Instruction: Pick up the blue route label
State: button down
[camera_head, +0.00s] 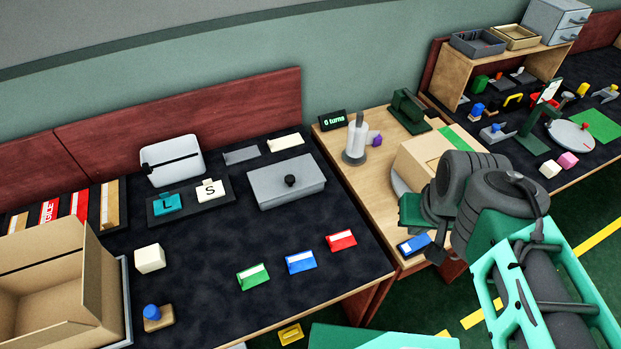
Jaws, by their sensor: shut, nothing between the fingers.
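The blue route label (300,262) lies flat on the dark mat of the left table, near its front edge. It is a small blue piece with a white strip, between a green label (253,276) on its left and a red label (341,240) on its right. They lie apart from one another. My arm enters at the lower right and stands well to the right of the labels. The fingers of my gripper do not show.
An open cardboard box (88,262) stands at the left, beside a white cube (149,258) and a blue-knobbed stamp (154,313). A grey lidded box (286,186) stands behind the labels. A cardboard box (428,155) sits on the wooden table near my arm. The mat around the labels is clear.

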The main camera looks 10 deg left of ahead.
aim_at(304, 261)
jog(key=z, duration=1.2)
jog(key=k, duration=1.35)
jog(key=u, duration=2.15)
jog(key=i, duration=0.5)
jog(key=u, duration=0.05)
